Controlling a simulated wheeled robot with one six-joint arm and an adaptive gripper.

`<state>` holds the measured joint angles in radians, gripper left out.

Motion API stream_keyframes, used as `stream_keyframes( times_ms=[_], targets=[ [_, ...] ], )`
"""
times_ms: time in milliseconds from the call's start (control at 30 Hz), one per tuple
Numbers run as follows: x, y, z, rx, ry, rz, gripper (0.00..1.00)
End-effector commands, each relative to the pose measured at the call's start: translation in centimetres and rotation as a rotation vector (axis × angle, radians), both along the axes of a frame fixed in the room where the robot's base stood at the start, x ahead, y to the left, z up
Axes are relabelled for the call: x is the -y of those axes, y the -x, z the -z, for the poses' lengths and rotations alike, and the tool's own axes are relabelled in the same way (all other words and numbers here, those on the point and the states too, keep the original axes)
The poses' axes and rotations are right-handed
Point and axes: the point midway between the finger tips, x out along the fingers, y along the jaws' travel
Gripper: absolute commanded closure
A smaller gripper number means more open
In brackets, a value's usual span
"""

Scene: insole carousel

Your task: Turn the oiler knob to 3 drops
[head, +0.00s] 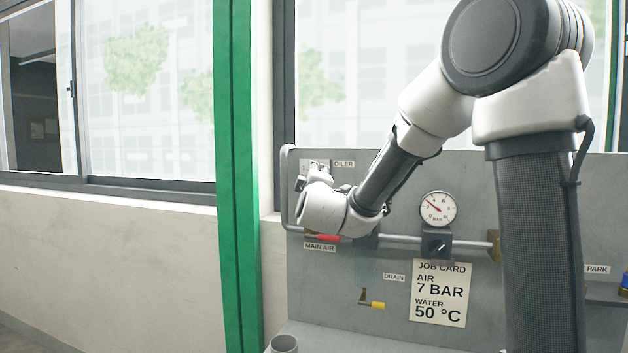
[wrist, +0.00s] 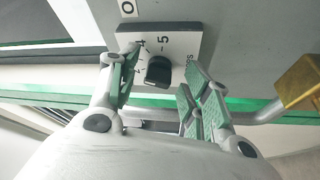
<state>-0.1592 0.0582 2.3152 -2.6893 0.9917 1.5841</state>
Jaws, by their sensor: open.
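The oiler knob (wrist: 159,71) is a small black knob on a white dial plate (wrist: 178,42), seen in the wrist view. The numbers 5 and 4 are readable on the plate, with other marks partly covered. Which mark the knob points at cannot be told. My gripper (wrist: 162,78) is open, with one green-padded finger on each side of the knob; contact cannot be made out. In the head view, the plate (head: 308,166) shows beside the OILER label (head: 344,164), and my wrist hides the knob.
A pipe with the red main air handle (head: 329,238) runs just below the wrist. A pressure gauge (head: 438,209), a job card (head: 440,293) and a yellow drain handle (head: 378,305) are on the grey panel (head: 330,290). A brass fitting (wrist: 302,82) is right of my fingers.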

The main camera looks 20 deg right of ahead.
Motion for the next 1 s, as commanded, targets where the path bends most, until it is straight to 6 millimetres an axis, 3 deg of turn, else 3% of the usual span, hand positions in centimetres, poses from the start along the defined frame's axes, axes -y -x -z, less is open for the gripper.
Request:
stream_keyframes(
  times_ms=[433, 833, 933, 1000],
  targets=[
    [-1.4, 6.4, 0.9, -0.002, 0.0, -0.002, 0.52],
    [-1.5, 7.2, 1.0, -0.002, -0.001, 0.002, 0.52],
    [-0.3, 7.3, 0.6, -0.004, -0.006, 0.039, 0.52],
    [2.1, 7.8, -0.2, -0.012, -0.021, 0.117, 0.52]
  ],
)
